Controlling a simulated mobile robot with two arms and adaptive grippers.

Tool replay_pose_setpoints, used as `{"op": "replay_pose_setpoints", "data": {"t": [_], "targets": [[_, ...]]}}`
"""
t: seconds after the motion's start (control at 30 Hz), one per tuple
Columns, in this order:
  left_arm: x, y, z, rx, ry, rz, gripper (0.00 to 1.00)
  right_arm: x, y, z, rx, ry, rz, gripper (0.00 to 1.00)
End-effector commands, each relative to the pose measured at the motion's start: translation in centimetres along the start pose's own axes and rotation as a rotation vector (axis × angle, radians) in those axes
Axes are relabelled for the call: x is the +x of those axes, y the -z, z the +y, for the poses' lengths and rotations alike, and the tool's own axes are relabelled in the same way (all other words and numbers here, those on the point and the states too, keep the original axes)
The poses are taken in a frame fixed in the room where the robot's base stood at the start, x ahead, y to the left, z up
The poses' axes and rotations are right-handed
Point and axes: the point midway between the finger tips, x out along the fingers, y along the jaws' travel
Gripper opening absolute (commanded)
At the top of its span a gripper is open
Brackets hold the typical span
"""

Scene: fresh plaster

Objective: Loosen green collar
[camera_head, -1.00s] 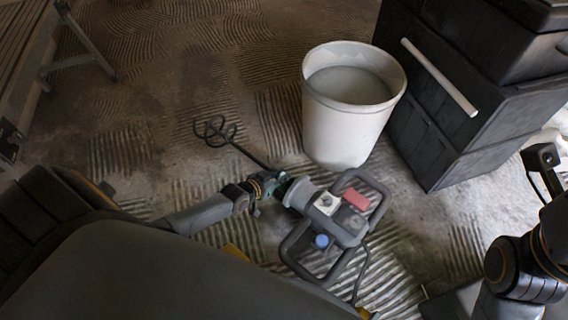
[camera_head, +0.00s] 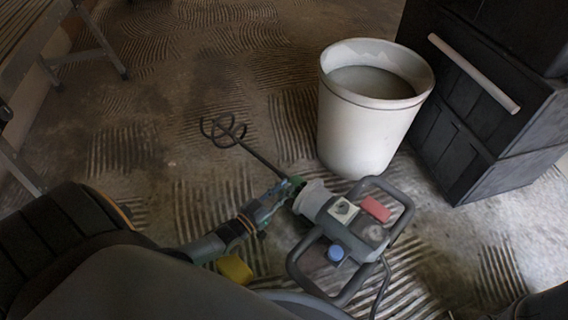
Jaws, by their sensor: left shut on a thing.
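A grey mixer drill (camera_head: 350,225) with a looped handle frame, a red button and a blue knob lies over the floor, right of my left gripper. Its dark stirring rod and coiled paddle (camera_head: 222,130) point to the upper left. The green collar (camera_head: 295,184) sits where the rod meets the drill's grey neck. My left gripper (camera_head: 275,201) comes in from the lower left and is shut at the collar; its fingers partly hide it. My right gripper is out of view.
A white bucket (camera_head: 362,135) with pale contents stands behind the drill. Black stacked cases (camera_head: 470,125) with a white bar handle stand at the right. A trestle (camera_head: 95,50) stands at the upper left. A yellow thing (camera_head: 235,269) lies near my left arm. Ribbed floor is free at the centre left.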

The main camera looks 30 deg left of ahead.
Motion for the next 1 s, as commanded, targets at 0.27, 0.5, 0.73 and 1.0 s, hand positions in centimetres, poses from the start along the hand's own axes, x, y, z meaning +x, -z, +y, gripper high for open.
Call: {"op": "replay_pose_setpoints", "data": {"t": [0.27, 0.5, 0.73, 1.0], "targets": [[0.1, -0.1, 0.0, 0.000, 0.000, 0.008, 0.00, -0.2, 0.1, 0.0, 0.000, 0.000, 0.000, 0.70], [0.1, -0.1, 0.0, 0.000, 0.000, 0.008, 0.29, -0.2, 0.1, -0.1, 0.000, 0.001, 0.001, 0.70], [0.0, 0.0, 0.0, 0.000, 0.000, 0.008, 0.40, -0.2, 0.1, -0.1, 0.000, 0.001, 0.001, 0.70], [-1.4, -0.1, 0.0, 0.000, 0.000, 0.005, 0.40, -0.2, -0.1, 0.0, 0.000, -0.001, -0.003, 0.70]]}}
